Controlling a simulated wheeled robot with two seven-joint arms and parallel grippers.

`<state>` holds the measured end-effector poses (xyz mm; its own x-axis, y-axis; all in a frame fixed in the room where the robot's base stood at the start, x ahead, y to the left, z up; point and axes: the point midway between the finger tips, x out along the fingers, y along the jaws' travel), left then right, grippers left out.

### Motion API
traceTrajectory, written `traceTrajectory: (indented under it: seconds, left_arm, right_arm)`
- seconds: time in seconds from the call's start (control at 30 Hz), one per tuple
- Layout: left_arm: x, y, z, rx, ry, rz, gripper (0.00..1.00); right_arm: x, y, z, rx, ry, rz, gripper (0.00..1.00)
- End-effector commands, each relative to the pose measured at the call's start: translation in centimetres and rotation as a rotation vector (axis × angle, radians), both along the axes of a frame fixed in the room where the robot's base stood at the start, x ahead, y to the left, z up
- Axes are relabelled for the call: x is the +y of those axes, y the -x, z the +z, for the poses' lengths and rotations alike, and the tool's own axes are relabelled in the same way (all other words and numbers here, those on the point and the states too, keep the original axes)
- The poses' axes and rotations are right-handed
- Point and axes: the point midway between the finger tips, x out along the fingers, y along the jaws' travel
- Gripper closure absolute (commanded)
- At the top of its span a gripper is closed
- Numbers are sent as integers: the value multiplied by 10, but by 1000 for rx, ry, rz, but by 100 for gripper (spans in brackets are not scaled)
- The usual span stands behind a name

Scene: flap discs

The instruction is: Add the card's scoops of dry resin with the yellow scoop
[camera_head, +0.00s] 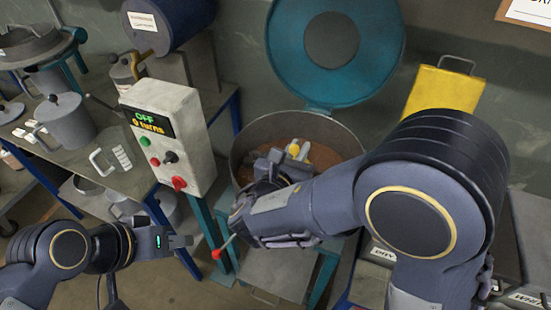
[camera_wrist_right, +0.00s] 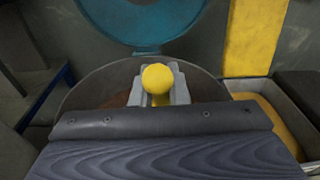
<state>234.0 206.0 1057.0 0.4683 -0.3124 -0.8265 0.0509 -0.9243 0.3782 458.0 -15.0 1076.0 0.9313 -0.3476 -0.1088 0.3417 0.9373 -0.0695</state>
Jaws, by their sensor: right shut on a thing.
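My right gripper (camera_head: 284,168) reaches over a round mixing drum (camera_head: 243,150), which holds brown material (camera_head: 322,155). It is shut on the yellow scoop (camera_head: 297,150). In the right wrist view, the scoop's round yellow end (camera_wrist_right: 158,78) sits between the fingers (camera_wrist_right: 159,92); its bowl is hidden, so I cannot tell what it holds. A yellow panel with a handle (camera_head: 443,90) stands upright right of the drum, beside a bin with yellow contents (camera_wrist_right: 282,124). A card (camera_head: 527,12) on the wall is cut off. My left gripper (camera_head: 181,242) is empty, low at left.
The drum's teal lid (camera_head: 366,50) stands open behind it. A control box (camera_head: 178,125) reading "OFF" and "0 turns" stands left of the drum, with a red-knobbed lever (camera_head: 217,253) below. A grey bench (camera_head: 110,165) with a lidded pot (camera_head: 66,122) is at left.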

Motion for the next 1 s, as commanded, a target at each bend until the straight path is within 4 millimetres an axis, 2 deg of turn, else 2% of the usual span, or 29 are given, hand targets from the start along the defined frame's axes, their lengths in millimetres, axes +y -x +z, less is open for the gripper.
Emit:
traceTrajectory:
  seconds: [0.03,0.27,0.3,0.5,0.7,1.0]
  left_arm:
    - [0,0,-17,0,0,0,64]
    - [0,0,-54,0,0,0,64]
    - [0,0,-68,0,0,0,64]
    - [0,0,-106,0,0,0,64]
    - [0,0,-124,0,0,0,64]
    - [0,0,-125,0,0,0,64]
  right_arm:
    - [-11,1,-7,-10,-79,-4,100]
    - [-47,4,-11,-40,-397,-3,100]
    - [-52,5,-17,-47,-460,-3,100]
    - [-72,6,-26,-72,-713,-1,100]
    - [-83,7,-27,-83,-854,0,100]
    - [-84,8,-24,-84,-889,1,100]
